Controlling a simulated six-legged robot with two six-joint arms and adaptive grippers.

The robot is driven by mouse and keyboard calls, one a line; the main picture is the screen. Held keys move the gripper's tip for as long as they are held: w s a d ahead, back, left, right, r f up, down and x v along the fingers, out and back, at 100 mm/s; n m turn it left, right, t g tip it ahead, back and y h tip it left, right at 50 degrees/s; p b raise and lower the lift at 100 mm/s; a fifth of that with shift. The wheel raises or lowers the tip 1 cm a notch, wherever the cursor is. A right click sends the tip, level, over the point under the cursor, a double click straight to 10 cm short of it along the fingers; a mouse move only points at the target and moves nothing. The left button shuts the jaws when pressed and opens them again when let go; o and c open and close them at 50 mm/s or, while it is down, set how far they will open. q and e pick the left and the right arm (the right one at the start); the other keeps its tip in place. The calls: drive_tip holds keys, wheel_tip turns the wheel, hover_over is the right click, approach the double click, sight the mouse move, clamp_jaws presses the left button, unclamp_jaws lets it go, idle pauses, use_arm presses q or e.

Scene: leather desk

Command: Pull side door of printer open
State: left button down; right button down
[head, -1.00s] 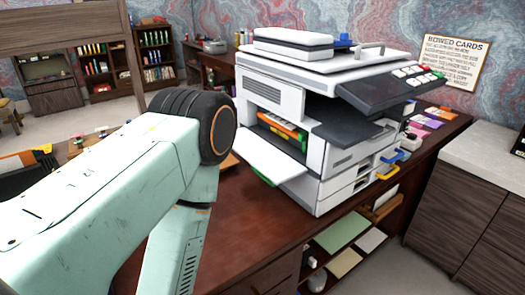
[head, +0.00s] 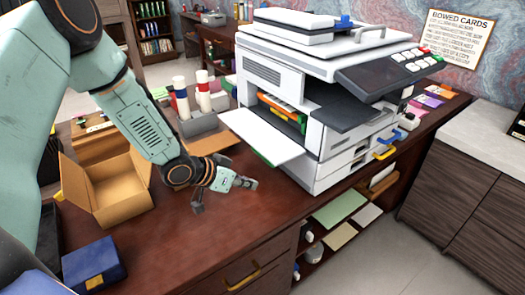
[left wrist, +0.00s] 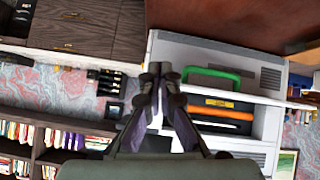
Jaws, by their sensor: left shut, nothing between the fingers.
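The white and grey printer (head: 330,60) stands on the desk at the centre right. Its side door (head: 262,137) is a white panel folded outward from its left side, and the opening behind it shows orange and green parts (head: 282,112). A green strip (head: 252,151) shows at the door's lower edge. My left gripper (head: 226,194) is shut and empty, low over the desk, left of and below the door and apart from it in the picture. In the left wrist view the closed fingers (left wrist: 156,78) overlap the printer (left wrist: 190,47), beside a green handle (left wrist: 212,73). My right gripper is not seen.
An open cardboard box (head: 108,190) and a blue box (head: 93,266) are on the desk at the left. A grey container with bottles (head: 200,125) stands behind my left wrist. Bare desk (head: 215,235) lies in front of the gripper.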

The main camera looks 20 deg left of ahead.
use_arm(q)
drive_tip(key=m+t, duration=0.2)
approach(270, 153)
drive_tip(key=b+x, duration=0.1)
drive_tip(key=x, duration=0.4)
drive_tip(key=shift+w+d, duration=0.15)
drive_tip(key=shift+w, duration=0.15)
drive_tip(key=shift+w+d+f, duration=0.2)
drive_tip(key=shift+f+b, duration=0.15)
drive_tip(key=shift+b, duration=0.15)
